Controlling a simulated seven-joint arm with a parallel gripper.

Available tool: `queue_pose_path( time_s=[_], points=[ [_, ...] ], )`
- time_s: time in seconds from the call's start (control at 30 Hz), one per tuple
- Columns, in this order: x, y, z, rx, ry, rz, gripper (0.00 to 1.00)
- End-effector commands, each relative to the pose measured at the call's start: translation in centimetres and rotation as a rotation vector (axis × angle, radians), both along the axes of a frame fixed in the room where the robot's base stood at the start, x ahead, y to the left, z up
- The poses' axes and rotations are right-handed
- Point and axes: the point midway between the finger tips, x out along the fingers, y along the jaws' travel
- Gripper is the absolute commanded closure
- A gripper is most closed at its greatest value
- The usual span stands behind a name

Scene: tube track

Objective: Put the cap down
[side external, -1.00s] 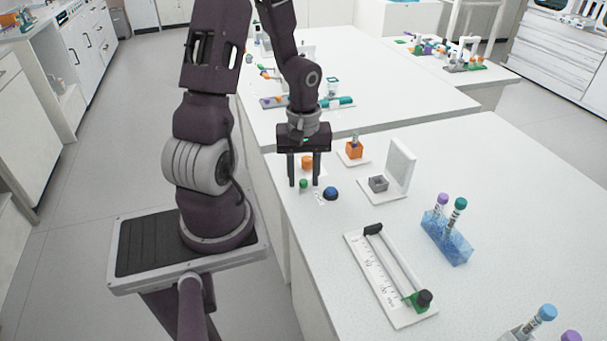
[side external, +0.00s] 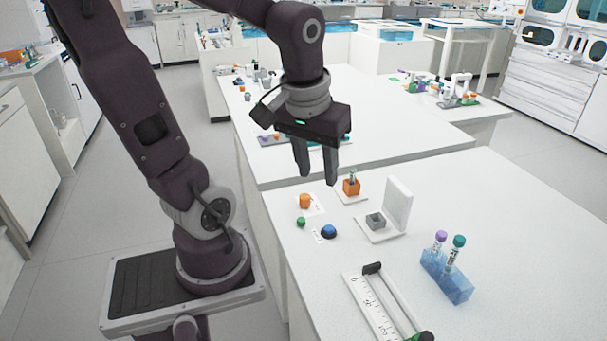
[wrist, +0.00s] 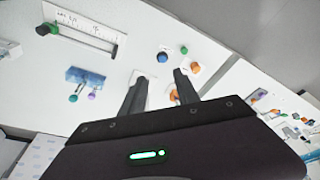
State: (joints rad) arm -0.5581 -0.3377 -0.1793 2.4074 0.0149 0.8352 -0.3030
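Several cap-like pieces lie at the left edge of the near bench: an orange one (side external: 305,201), a small green one (side external: 301,222) and a blue one with a dark base (side external: 329,232). In the wrist view the blue one (wrist: 162,57), green one (wrist: 184,50) and orange one (wrist: 195,67) lie beyond the fingertips. I cannot tell which one the task means. My gripper (side external: 318,178) hangs above and behind them, its fingers apart, with nothing between them. It also shows open in the wrist view (wrist: 160,75).
An orange block holding a small tube (side external: 351,187) stands near my fingers. Further right are a blue tube rack (side external: 446,279) and a ruler device (side external: 372,306). Bench beyond the rack is clear.

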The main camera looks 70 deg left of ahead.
Motion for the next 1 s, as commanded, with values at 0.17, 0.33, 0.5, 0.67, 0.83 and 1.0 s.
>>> queue_pose_path(
  time_s=[0.17, 0.33, 0.5, 0.67, 0.83, 1.0],
  points=[
    [-3.4, -6.3, 3.2, 0.074, -0.173, -0.491, 0.63],
    [-5.1, -8.0, 4.0, 0.083, -0.240, -0.671, 0.63],
    [-5.2, -8.0, 4.0, 0.083, -0.240, -0.676, 0.63],
    [-5.2, -8.0, 4.0, 0.083, -0.240, -0.675, 0.63],
    [-5.1, -8.0, 4.0, 0.084, -0.240, -0.673, 0.63],
    [-5.1, -8.0, 4.0, 0.084, -0.240, -0.673, 0.63]
  ],
)
